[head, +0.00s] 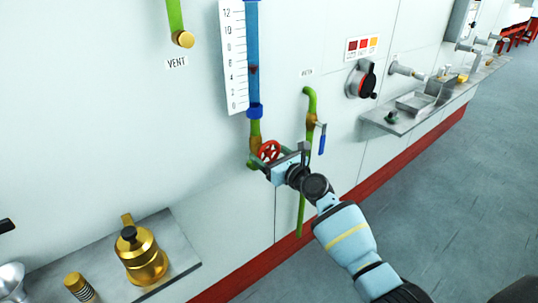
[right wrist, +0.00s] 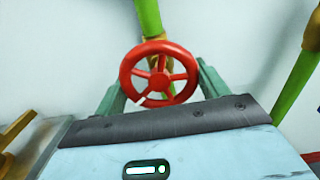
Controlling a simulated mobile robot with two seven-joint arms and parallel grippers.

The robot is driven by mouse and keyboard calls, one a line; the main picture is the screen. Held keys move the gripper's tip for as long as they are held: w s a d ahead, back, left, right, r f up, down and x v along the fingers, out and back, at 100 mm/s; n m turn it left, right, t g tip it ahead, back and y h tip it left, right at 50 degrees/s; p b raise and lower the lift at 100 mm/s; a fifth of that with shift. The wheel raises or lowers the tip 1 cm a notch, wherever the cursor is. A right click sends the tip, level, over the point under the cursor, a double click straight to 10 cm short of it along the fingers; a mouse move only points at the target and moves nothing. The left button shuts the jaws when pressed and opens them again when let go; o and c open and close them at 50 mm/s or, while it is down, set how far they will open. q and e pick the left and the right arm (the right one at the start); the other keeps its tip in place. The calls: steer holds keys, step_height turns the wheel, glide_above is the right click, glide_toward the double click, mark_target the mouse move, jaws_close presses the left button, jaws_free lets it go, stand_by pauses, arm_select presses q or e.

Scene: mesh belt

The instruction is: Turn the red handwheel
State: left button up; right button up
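The red handwheel (head: 269,151) sits on the green pipe at the bottom of the blue gauge tube on the white wall. In the right wrist view the handwheel (right wrist: 160,50) faces me, with several spokes and a pale mark at its lower left rim. My right gripper (head: 279,160) is at the handwheel, its fingers apart. In the right wrist view one finger of the gripper (right wrist: 160,80) shows on each side of the wheel. I cannot tell whether either finger touches the rim.
A blue-handled valve (head: 322,138) on a second green pipe is just right of my right gripper. A metal shelf (head: 180,262) with a brass pot (head: 140,253) is at the lower left. Another shelf (head: 425,118) is at right; the floor there is clear.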

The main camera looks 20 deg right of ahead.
steer(key=c, duration=0.4)
arm_select(q)
steer(key=shift+s+f, duration=0.1)
steer(key=shift+f, duration=0.05)
steer(key=shift+s, duration=0.15)
arm_select(e)
steer(key=shift+n, duration=0.4)
steer(key=shift+f+n, duration=0.1)
steer(key=shift+n, duration=0.4)
steer(key=n+b, duration=0.1)
steer(key=n, duration=0.3)
steer(key=shift+d, duration=0.1)
steer(key=n, duration=0.4)
steer(key=n+b, duration=0.1)
steer(key=n, duration=0.4)
steer(key=shift+d, duration=0.1)
arm_select(q)
steer(key=shift+s+d+f+g+b, duration=0.15)
steer(key=shift+s+f+b, duration=0.25)
steer(key=shift+f, duration=0.5)
steer(key=shift+s+f+g+b, duration=0.25)
steer(key=shift+s+f, duration=0.2)
steer(key=shift+f, duration=0.45)
arm_select(e)
steer(key=shift+r+n, duration=0.15)
steer(key=shift+n, duration=1.1)
steer(key=shift+r+n, duration=0.1)
steer(key=shift+n, duration=1.15)
